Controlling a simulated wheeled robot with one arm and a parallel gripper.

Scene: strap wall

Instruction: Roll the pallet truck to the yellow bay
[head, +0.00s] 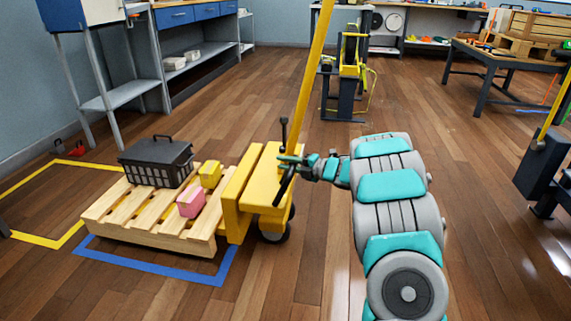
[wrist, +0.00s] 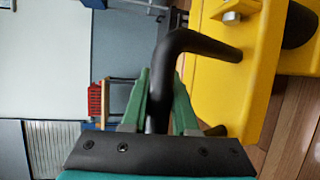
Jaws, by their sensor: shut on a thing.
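The yellow pallet truck (head: 232,195) stands mid-left in the head view with a wooden pallet (head: 135,225) on it. The pallet carries a black crate (head: 158,165), a pink block (head: 191,203) and a yellow block (head: 210,174). My gripper (head: 290,170) is at the truck's right end, shut on its black handle. In the wrist view, the green fingers of my gripper (wrist: 170,105) close around the bent black handle (wrist: 195,42). The yellow bay (head: 40,240) is taped on the floor at the left; the pallet hides part of its outline.
A blue floor outline (head: 150,265) runs along the pallet's near side and under the truck. A grey shelf stand (head: 125,95) and a blue-drawer bench (head: 190,15) stand behind the bay.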

